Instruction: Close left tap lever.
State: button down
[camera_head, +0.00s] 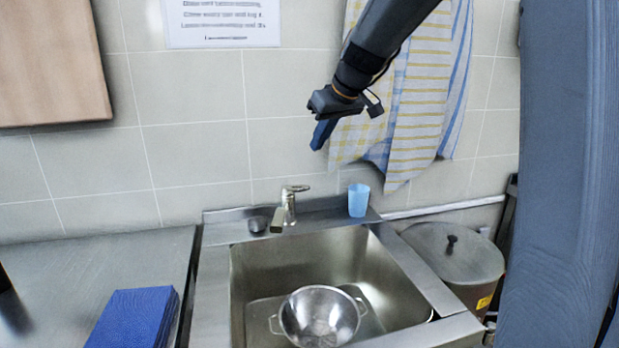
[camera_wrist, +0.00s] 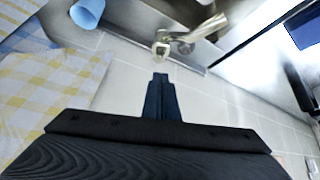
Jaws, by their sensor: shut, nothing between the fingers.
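The tap (camera_head: 287,207) stands at the back edge of the sink, with its spout toward the basin. Its short metal lever (camera_head: 297,188) sits on top and points to the right in the head view. The tap also shows in the wrist view (camera_wrist: 190,38), beyond my fingertips. My gripper (camera_head: 320,136) is shut and empty, pointing down in front of the tiled wall. It is above and slightly right of the tap, apart from it. Its closed fingers also show in the wrist view (camera_wrist: 160,92).
A steel colander (camera_head: 319,318) sits in the sink basin (camera_head: 385,270). A blue cup (camera_head: 358,200) stands right of the tap on the sink ledge. Striped towels (camera_head: 420,100) hang behind my gripper. A lidded stockpot (camera_head: 455,255) is at right, a blue box (camera_head: 133,319) at left.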

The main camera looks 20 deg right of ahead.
jog(key=p, duration=0.2)
send_over(296, 189)
jog(key=s+d, duration=0.1)
jog(key=d, duration=0.2)
notch_tip(296, 189, down, 8)
jog(key=r, duration=0.1)
jog(key=shift+s+f+p, duration=0.2)
jog(key=shift+f+p, duration=0.15)
jog(key=shift+f, duration=0.85)
jog(key=shift+s+f+p, duration=0.15)
jog(key=shift+f+p, duration=0.15)
jog(key=shift+f, duration=0.9)
jog(key=shift+d+f, duration=0.1)
jog(key=shift+f, duration=0.05)
